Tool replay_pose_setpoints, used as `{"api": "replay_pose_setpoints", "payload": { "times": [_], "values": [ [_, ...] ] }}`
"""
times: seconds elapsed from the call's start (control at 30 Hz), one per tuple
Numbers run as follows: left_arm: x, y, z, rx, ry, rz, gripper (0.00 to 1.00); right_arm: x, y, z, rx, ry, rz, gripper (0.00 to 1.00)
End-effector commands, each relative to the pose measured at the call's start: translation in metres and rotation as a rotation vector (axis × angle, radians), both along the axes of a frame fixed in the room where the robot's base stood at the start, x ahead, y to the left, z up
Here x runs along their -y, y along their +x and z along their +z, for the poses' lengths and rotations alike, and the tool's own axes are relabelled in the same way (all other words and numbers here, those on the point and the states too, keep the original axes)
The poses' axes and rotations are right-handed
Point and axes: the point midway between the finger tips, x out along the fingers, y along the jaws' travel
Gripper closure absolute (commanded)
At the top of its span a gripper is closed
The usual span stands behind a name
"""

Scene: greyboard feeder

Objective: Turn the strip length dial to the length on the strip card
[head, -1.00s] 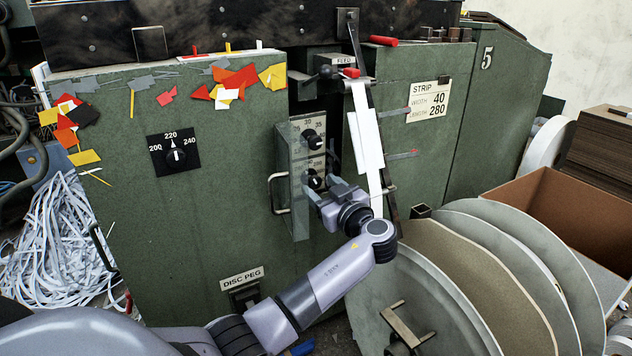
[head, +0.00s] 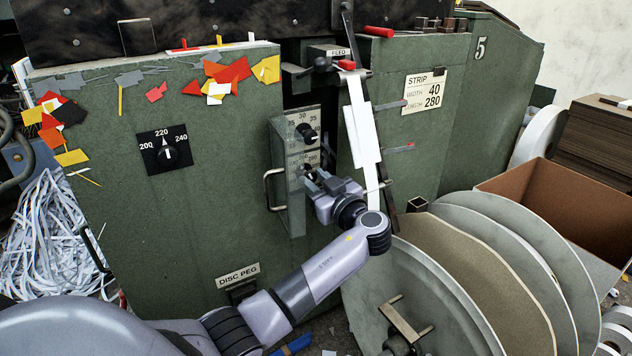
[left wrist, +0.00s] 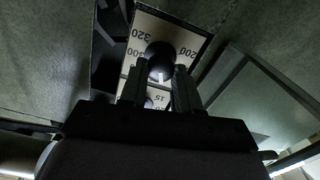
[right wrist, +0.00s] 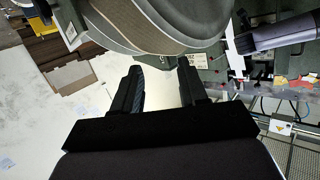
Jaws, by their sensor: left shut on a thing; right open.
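The strip card (head: 426,92) on the green machine reads width 40, length 280. The panel has an upper dial (head: 306,134) and the strip length dial (head: 308,171) below it. My left gripper (head: 312,182) is shut on the strip length dial and partly hides it in the head view. In the left wrist view the dark knob (left wrist: 160,59) sits between my fingers, its white mark pointing toward the fingers' side; 200, 300 and 320 show around it. The exact setting cannot be told. My right gripper (right wrist: 160,75) is open and empty in the right wrist view.
Another dial (head: 166,152), marked 200, 220 and 240, is on the left of the machine. A metal handle (head: 270,190) stands beside the panel. White strips (head: 361,125) hang to the right. Large discs (head: 410,300) fill the lower right, with an open cardboard box behind.

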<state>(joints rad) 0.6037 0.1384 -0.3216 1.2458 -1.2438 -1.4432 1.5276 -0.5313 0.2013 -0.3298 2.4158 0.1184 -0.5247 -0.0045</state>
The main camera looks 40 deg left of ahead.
Motion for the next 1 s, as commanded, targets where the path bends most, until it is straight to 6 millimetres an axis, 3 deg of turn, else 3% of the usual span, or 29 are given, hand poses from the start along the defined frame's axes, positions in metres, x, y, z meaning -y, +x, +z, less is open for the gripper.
{"api": "replay_pose_setpoints", "payload": {
  "times": [0.33, 0.67, 0.7, 0.77, 1.0],
  "values": [
    [-0.0001, 0.0005, 0.0004, -0.198, 0.082, 0.0, 0.99, -0.0009, -0.0021, 0.0001, -0.016, 0.007, 0.004, 0.57],
    [-0.0003, 0.0005, 0.0003, -0.219, 0.091, 0.0, 0.99, -0.0012, -0.002, -0.0029, -0.024, 0.007, 0.005, 0.57],
    [-0.0003, 0.0005, 0.0003, -0.219, 0.091, 0.0, 0.65, -0.0012, -0.0018, -0.0027, -0.023, 0.006, 0.006, 0.57],
    [-0.0004, 0.0005, 0.0004, -0.218, 0.09, 0.0, 0.45, -0.0012, -0.0014, -0.0023, -0.021, 0.007, 0.005, 0.57],
    [-0.0002, 0.0005, 0.0004, -0.218, 0.09, 0.0, 0.43, -0.0013, 0.0007, 0.0, -0.014, 0.009, 0.004, 0.57]
  ]
}}
